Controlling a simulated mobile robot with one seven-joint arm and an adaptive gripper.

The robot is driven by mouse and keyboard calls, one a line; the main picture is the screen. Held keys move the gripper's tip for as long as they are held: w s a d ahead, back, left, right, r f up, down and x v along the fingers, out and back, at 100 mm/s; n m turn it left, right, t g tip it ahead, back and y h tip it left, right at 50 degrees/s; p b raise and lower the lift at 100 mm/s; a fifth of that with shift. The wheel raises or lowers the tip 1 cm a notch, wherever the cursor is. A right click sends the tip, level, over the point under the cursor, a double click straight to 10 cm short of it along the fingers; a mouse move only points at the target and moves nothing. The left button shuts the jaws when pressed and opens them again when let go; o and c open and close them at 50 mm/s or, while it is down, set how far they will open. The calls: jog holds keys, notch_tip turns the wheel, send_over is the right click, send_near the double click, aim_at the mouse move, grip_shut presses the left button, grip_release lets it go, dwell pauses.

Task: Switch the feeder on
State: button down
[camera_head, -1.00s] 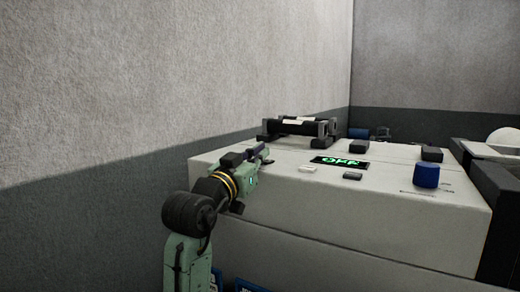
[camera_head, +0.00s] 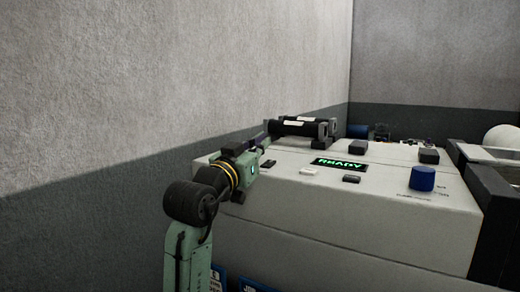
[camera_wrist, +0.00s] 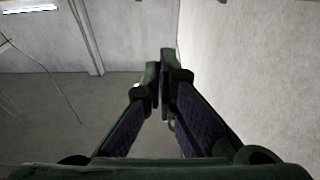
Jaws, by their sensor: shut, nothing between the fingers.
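The feeder is the large pale grey box (camera_head: 300,215). A small display (camera_head: 338,163) on its top reads READY in green. In front of the display are a small white key (camera_head: 309,172) and a small dark key (camera_head: 351,179). A blue knob (camera_head: 422,178) stands on the top at the right. My gripper (camera_head: 264,137) is above the feeder's left rear part, near the black roller unit, apart from both keys. In the wrist view my gripper (camera_wrist: 162,80) is shut, with nothing between its fingers.
A black roller unit (camera_head: 302,128) stands at the back of the top, close beyond my gripper. Two dark blocks (camera_head: 359,147) (camera_head: 429,156) are on the top's rear part. A grey wall (camera_head: 170,80) rises at the left. Black framework (camera_head: 492,205) is at the right.

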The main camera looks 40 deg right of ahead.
jog(key=s+a+f+b, duration=0.2)
jog(key=s+a+f, duration=0.1)
jog(key=a, duration=0.4)
jog(key=shift+a+f+b, duration=0.4)
jog(key=shift+f, duration=0.45)
